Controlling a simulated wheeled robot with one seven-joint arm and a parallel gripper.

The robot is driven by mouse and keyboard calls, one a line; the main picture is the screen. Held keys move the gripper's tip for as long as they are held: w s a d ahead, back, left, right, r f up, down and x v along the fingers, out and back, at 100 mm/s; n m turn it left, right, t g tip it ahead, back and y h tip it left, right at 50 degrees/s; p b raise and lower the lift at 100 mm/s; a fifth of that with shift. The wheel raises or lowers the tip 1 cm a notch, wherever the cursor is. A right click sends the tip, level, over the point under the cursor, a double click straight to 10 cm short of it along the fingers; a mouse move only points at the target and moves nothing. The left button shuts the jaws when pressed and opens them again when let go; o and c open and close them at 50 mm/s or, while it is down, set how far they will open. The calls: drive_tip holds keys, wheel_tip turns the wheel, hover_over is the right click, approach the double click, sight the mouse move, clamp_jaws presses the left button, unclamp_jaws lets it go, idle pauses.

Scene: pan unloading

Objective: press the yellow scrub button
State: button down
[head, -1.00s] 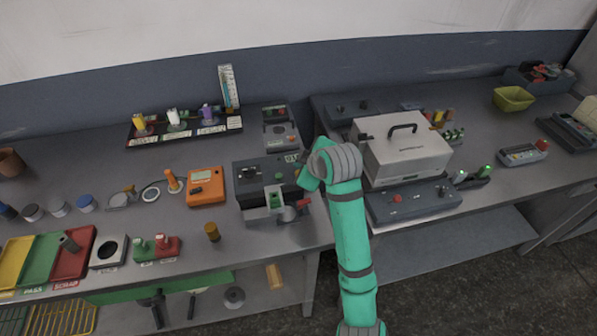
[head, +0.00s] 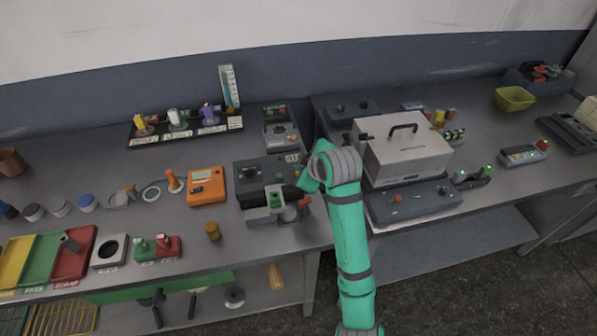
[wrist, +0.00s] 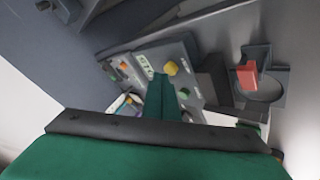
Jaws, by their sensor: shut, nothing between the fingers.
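The fingertips appear just left of and below the button in that view. I cannot tell whether they touch it. In the head view my wrist bends down at the right side of the dark grey machine (head: 246,174). My arm hides the fingertips there, and I cannot make out the yellow button.
Other coloured buttons and a small display (wrist: 146,71) share the panel. In the head view an orange meter (head: 206,186) is left of the machine and a pale box (head: 402,150) is right.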

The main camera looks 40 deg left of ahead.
drive_tip(key=shift+f, duration=0.55)
idle(0.7)
drive_tip(key=shift+r, duration=0.95)
drive_tip(key=shift+r, duration=2.5)
